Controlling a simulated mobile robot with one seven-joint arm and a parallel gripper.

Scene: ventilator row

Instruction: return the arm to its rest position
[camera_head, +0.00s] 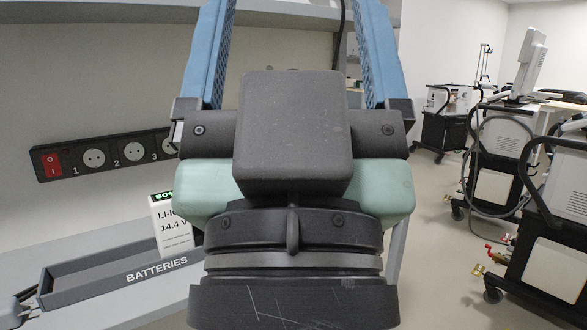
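My gripper (295,25) fills the middle of the head view, close to the camera and pointing up and away. Its two blue fingers are spread wide apart, and their tips run past the top edge. Only the shelf, the wall and a dark cable show between them, and no held thing is visible. The dark wrist and pale green housing below are mine and hide what is behind them. The rest of my arm is out of view.
A grey tray marked BATTERIES (75,285) lies at lower left, with a white 14.4 V battery (172,228) at its right end. A power strip (105,155) is on the panel behind. Ventilator carts (497,165) stand at right, with open floor (437,225) before them.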

